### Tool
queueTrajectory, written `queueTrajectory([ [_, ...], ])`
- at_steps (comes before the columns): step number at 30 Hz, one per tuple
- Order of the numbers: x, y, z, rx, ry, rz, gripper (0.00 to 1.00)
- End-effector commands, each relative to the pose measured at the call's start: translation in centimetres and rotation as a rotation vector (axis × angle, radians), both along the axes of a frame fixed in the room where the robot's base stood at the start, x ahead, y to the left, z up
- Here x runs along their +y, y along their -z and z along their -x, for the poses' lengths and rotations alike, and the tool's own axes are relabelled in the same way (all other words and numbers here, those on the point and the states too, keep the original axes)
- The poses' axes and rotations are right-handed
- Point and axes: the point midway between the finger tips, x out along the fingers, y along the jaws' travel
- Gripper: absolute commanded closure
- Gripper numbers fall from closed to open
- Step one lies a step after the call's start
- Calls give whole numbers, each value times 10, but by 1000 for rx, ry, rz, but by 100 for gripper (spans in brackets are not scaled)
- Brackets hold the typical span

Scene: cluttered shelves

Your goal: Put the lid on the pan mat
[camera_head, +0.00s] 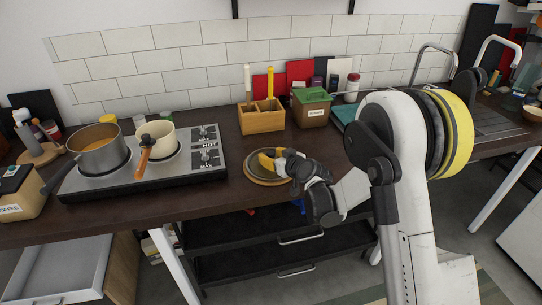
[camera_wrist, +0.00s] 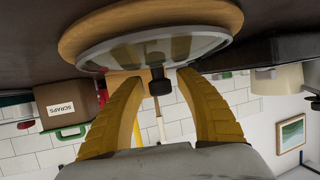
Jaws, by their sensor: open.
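The lid (camera_head: 257,171) is a round glass disc with a metal rim and a black knob. It appears to rest flat on the round wooden pan mat (camera_head: 267,183) on the counter. In the wrist view, which is upside down, the lid (camera_wrist: 205,46) lies against the wooden mat (camera_wrist: 68,44). My gripper (camera_head: 270,158) is just above the lid. Its yellow fingers (camera_wrist: 157,76) are open on either side of the knob (camera_wrist: 159,82), with gaps visible between them and it. The arm hides part of the mat's right side in the head view.
Left of the mat is a stove (camera_head: 190,166) with a saucepan (camera_head: 97,158) and a cream pot (camera_head: 162,133). Behind stand a wooden utensil box (camera_head: 262,123) and a scraps bin (camera_head: 312,107). Bare counter lies around the mat; the front edge is close.

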Motion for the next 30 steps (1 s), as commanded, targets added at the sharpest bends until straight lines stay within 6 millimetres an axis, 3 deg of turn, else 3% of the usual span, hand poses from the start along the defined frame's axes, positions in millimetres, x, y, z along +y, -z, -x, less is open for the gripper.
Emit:
queueTrajectory([
  [5,-6,-9,9,0,1,0,58],
  [18,-50,-44,82,0,0,-1,58],
  [30,-60,-56,99,12,4,3,58],
])
